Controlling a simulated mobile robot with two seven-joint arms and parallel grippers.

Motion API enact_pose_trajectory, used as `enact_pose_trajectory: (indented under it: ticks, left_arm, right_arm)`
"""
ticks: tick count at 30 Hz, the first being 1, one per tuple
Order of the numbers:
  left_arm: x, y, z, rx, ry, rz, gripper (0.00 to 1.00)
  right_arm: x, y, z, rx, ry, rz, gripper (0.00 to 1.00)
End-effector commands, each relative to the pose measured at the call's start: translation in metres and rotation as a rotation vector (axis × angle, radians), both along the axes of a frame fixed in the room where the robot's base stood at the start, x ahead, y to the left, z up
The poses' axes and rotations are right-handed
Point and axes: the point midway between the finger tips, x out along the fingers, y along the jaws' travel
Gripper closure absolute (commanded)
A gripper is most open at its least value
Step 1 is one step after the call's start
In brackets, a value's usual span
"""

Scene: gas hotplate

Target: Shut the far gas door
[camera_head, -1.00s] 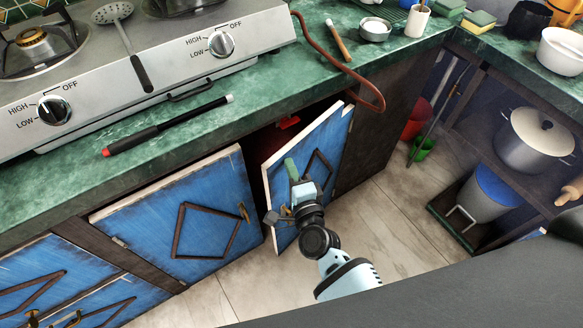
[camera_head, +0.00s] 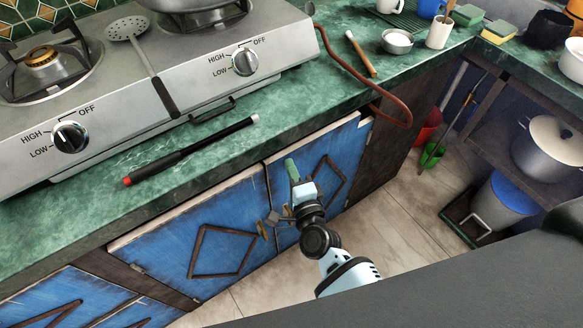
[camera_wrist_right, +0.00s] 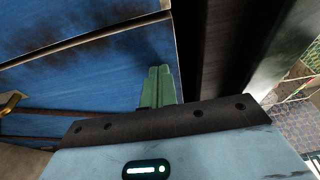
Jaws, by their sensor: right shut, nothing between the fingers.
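The far gas door (camera_head: 345,142) is the blue panel with a dark diamond frame under the counter, right of the near blue door (camera_head: 228,250). It looks flush or nearly flush with the cabinet front, with no wide opening showing. My right gripper (camera_head: 291,168) is shut and empty, its green fingers at the front of the far door, near its left part. In the right wrist view the fingers (camera_wrist_right: 157,84) lie against or just in front of a blue panel (camera_wrist_right: 90,75); contact is hard to tell. My left gripper is out of view.
The green counter (camera_head: 215,148) overhangs the doors and carries the gas hotplate (camera_head: 190,75) and a black lighter (camera_head: 190,150). A brown hose (camera_head: 385,118) hangs over the edge at right. Open shelves with a pot (camera_head: 545,160) stand further right; tiled floor lies in front.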

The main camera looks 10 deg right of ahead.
Motion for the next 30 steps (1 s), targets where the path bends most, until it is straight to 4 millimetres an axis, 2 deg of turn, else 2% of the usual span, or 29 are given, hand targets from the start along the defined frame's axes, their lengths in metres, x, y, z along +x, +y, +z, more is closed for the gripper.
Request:
enact_pose_trajectory:
  ticks: [1,12,16,20,30]
  left_arm:
    - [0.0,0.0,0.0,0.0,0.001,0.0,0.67]
    - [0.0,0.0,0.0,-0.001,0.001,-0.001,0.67]
    - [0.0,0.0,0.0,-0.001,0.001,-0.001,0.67]
    - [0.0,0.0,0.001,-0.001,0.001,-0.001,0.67]
    - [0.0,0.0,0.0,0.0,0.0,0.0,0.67]
  right_arm:
    - [0.009,0.005,0.008,0.004,-0.011,0.014,1.0]
    - [0.009,0.007,0.008,0.007,-0.009,0.016,1.0]
    - [0.002,0.007,0.008,0.007,-0.009,0.016,1.0]
    - [-0.014,0.005,0.008,0.009,-0.01,0.015,1.0]
    - [-0.072,-0.005,0.005,0.004,-0.012,0.001,1.0]
